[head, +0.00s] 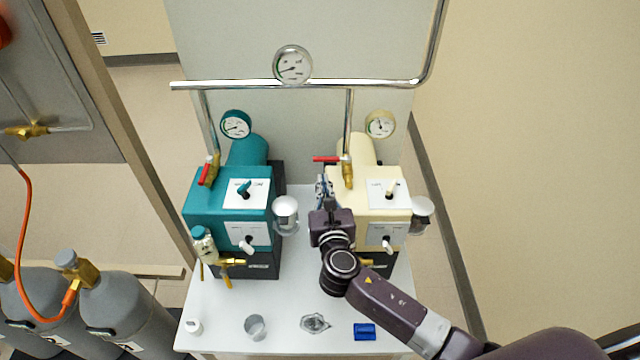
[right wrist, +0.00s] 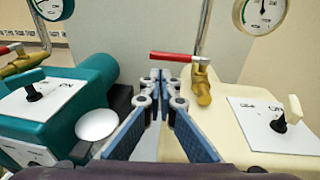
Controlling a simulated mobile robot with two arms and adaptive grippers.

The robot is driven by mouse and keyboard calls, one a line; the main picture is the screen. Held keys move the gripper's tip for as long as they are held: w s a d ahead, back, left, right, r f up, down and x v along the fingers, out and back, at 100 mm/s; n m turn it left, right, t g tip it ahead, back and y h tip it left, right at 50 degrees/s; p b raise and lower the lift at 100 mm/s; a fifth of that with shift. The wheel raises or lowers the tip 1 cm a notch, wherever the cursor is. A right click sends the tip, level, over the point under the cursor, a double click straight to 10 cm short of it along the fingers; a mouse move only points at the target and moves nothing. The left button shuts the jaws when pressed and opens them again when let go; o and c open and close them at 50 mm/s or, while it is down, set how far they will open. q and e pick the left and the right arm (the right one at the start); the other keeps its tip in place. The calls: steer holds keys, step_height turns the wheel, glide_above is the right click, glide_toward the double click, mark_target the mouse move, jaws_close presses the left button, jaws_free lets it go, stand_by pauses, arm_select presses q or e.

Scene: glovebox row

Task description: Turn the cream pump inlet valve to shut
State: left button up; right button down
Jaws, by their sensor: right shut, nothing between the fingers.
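The cream pump (head: 350,205) stands on the right of the white bench. Its inlet valve is a brass body (head: 348,174) on the vertical pipe, with a red lever (head: 326,159) pointing left, across the pipe. The right wrist view also shows the red lever (right wrist: 174,57) and the brass body (right wrist: 202,84). My right gripper (head: 322,182) is shut and empty, left of the valve body and below the lever in the picture. In the right wrist view its fingertips (right wrist: 164,76) appear just under the lever; I cannot tell whether they touch it. My left gripper is not in view.
The teal pump (head: 225,195) stands left, with its own red-levered valve (head: 208,170). A steel pipe (head: 240,85) with a gauge (head: 293,65) runs behind. A cup (head: 255,327), a crumpled item (head: 316,323) and a blue box (head: 365,331) lie along the bench front.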

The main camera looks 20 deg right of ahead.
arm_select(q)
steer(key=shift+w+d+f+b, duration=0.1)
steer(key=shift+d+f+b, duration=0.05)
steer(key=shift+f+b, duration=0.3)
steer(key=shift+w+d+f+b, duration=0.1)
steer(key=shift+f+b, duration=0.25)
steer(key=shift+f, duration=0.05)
arm_select(e)
steer(key=a+f+v, duration=0.1)
steer(key=v, duration=0.8)
steer(key=shift+r, duration=0.4)
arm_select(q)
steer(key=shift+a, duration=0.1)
